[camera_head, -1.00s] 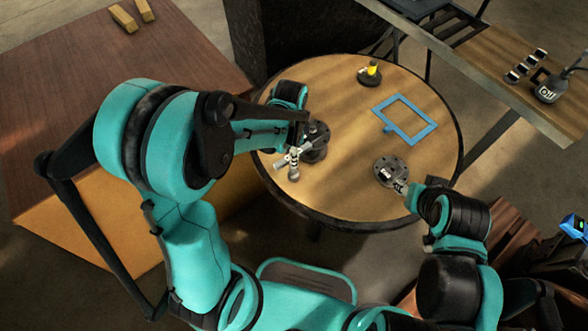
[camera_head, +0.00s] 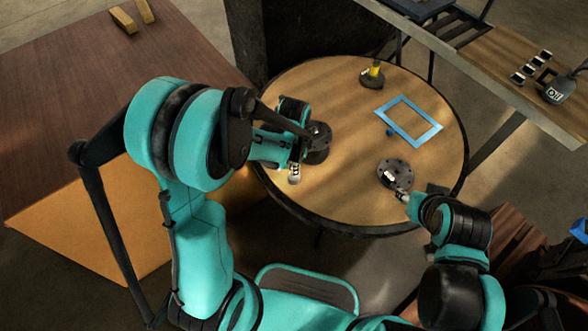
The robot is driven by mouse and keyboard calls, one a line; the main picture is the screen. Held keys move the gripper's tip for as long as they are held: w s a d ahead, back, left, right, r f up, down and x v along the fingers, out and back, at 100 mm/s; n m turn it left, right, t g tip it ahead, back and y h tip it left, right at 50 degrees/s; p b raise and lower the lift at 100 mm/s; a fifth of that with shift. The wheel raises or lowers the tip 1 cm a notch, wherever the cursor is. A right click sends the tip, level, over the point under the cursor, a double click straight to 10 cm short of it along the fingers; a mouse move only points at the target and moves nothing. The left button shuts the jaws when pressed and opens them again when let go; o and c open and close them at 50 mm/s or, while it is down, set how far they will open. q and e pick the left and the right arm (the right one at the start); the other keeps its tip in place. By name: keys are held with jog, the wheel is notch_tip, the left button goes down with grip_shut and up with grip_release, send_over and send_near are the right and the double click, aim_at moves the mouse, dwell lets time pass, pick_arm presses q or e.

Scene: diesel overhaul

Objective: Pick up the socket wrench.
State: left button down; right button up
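I cannot pick out the socket wrench for certain in the head view. My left gripper (camera_head: 294,173) is over the left part of the round wooden table (camera_head: 340,200), beside a dark round metal part (camera_head: 319,138). My forearm and wrist hide most of it, and only a small pale metal piece shows below the wrist. Whether its fingers are open or hold anything is hidden. My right gripper (camera_head: 402,196) is at the table's lower right, at the near edge of a dark flanged disc (camera_head: 396,173). Its fingers are too small to read.
A blue rectangular frame (camera_head: 436,128) lies at the table's right. A dark part with a yellow top (camera_head: 373,74) stands at the back. A bench (camera_head: 500,55) with a grey can (camera_head: 557,90) is behind right. A brown surface (camera_head: 60,110) lies left. The table's middle is clear.

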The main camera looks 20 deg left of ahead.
pick_arm(q)
jog(key=shift+r, duration=0.15)
jog(key=shift+r, duration=0.3)
notch_tip(320, 180, up, 4)
jog(key=p, duration=0.2)
jog(key=shift+s+d+p, duration=0.15)
jog(key=shift+p, duration=0.25)
jog(key=s+d+r+p, duration=0.3)
jog(key=s+d+r, duration=0.3)
jog(key=s+d, duration=0.2)
jog(key=shift+p, duration=0.3)
jog(key=shift+r, duration=0.1)
